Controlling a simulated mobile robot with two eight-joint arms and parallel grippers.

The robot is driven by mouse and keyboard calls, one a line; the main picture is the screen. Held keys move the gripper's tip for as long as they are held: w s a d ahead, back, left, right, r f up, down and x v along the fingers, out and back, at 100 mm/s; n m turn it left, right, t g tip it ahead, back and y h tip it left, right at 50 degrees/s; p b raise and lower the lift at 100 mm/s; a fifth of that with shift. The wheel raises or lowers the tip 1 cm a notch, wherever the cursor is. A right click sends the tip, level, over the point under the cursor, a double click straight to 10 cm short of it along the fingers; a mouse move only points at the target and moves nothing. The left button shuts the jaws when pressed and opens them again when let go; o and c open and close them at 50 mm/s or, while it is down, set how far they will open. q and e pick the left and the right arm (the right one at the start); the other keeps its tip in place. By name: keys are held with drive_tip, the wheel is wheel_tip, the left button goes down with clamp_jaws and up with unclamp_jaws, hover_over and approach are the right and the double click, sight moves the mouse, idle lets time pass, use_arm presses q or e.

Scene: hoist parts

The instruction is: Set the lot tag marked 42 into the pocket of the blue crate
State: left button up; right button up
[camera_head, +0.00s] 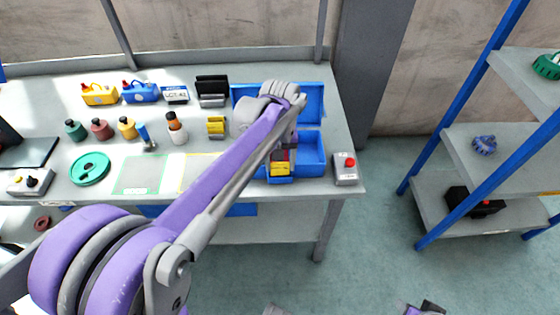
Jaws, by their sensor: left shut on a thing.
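The blue crate (312,150) stands open at the right end of the bench, its lid raised at the back. My left gripper (281,158) reaches over it from the left, pointing down at its front. It is shut on a small yellow tag (280,169) with a dark part, held at the crate's front wall. The number on this tag is too small to read. The pocket is hidden behind the gripper and the tag, so I cannot tell whether the tag is in it. A card reading LOT-42 (176,94) stands at the back of the bench.
A grey box with a red button (345,168) stands close right of the crate. A yellow-and-black piece (216,128), a bottle (176,128) and a black rack (211,90) stand to the left. A blue-post shelf (440,205) is across the floor gap.

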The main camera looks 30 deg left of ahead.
use_arm(q)
drive_tip(key=shift+f, duration=0.35)
idle(0.3)
drive_tip(key=shift+f, duration=0.2)
drive_tip(key=o, duration=1.4)
drive_tip(key=shift+r+p, duration=1.25)
drive_tip(key=shift+r, duration=0.6)
wheel_tip(320, 180, up, 6)
drive_tip(key=p, duration=0.3)
drive_tip(key=shift+w+f+p, duration=0.1)
drive_tip(key=shift+f+p, duration=0.15)
drive_tip(key=shift+p, duration=0.15)
drive_tip(key=shift+f, duration=0.1)
